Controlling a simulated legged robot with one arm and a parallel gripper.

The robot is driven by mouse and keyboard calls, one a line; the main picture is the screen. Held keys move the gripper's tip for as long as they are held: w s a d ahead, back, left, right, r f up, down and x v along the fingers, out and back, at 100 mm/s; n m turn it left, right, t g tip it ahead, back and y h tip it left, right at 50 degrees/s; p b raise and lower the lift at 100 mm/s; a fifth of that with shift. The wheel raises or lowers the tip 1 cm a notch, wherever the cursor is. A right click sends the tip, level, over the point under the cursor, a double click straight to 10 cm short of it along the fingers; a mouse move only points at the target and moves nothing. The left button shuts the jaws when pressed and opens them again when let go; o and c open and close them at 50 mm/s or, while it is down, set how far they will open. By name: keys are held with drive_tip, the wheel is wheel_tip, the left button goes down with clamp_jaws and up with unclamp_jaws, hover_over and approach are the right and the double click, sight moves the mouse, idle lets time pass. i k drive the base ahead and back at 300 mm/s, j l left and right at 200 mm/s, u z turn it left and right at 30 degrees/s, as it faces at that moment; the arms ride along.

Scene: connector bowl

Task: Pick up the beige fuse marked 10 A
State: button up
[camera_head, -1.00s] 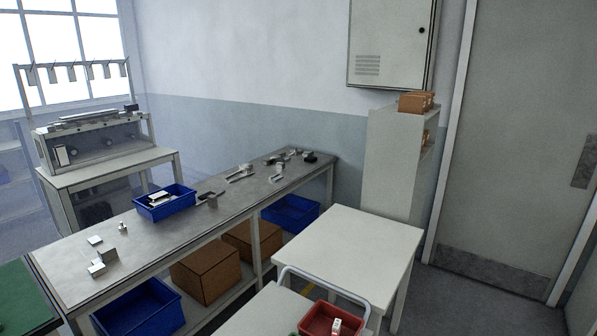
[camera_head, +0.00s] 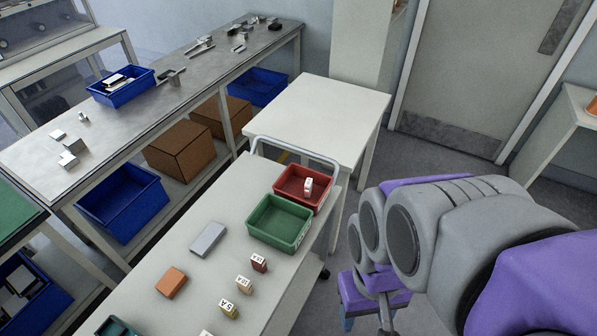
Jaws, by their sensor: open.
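A small row of upright fuse blocks stands on the pale cart top. One is beige with a dark marking on its top (camera_head: 244,284); the marking is too small to read surely. A dark red fuse (camera_head: 259,264) stands behind it and a yellowish fuse (camera_head: 229,309) in front. A pale fuse (camera_head: 206,332) is cut by the bottom edge. My gripper (camera_head: 366,317) seems to be the purple and grey end at the lower right, beside the cart and apart from the fuses. It is open and partly cut off.
A green bin (camera_head: 279,238) and a red bin (camera_head: 291,201) holding a white block (camera_head: 308,185) stand at the cart's far end, near its handle (camera_head: 297,144). A grey box (camera_head: 208,239) and an orange box (camera_head: 171,282) lie left of the fuses. A white table (camera_head: 325,105) stands behind.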

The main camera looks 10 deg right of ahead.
sight(244, 285)
drive_tip(key=k+z, duration=0.25)
drive_tip(key=k, duration=0.25)
drive_tip(key=k+l+z, duration=0.2)
drive_tip(key=k, duration=0.25)
drive_tip(key=j, duration=0.1)
